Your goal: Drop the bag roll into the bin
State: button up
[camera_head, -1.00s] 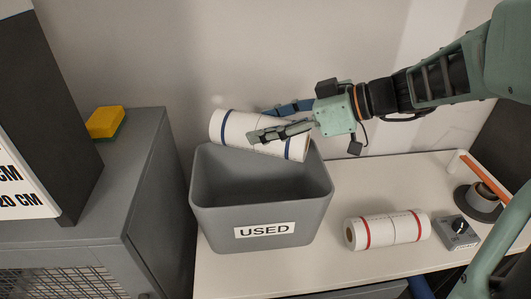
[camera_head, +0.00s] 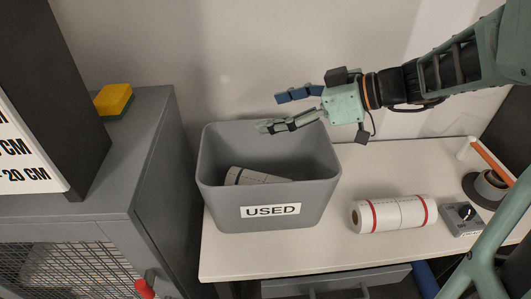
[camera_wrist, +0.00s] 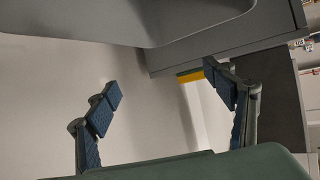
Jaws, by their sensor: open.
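The grey bin (camera_head: 312,203) labelled USED stands on the white bench in the head view. A white roll with a dark blue band (camera_head: 256,176) lies inside it, partly hidden by the front wall. A second white roll with red bands (camera_head: 393,214) lies on the bench to the right of the bin. My gripper (camera_head: 277,111) is open and empty above the back rim of the bin. In the wrist view its two blue-padded fingers (camera_wrist: 168,85) are spread apart with nothing between them, and the grey bin wall (camera_wrist: 150,25) crosses the top.
A grey cabinet (camera_head: 150,175) with a yellow and green sponge (camera_head: 114,100) on top stands left of the bin. A small grey device with a knob (camera_head: 463,217) and a dark round holder (camera_head: 487,188) are at the bench's right. Bare bench (camera_head: 330,250) lies in front.

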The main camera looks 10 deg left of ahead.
jog(key=v, duration=1.2)
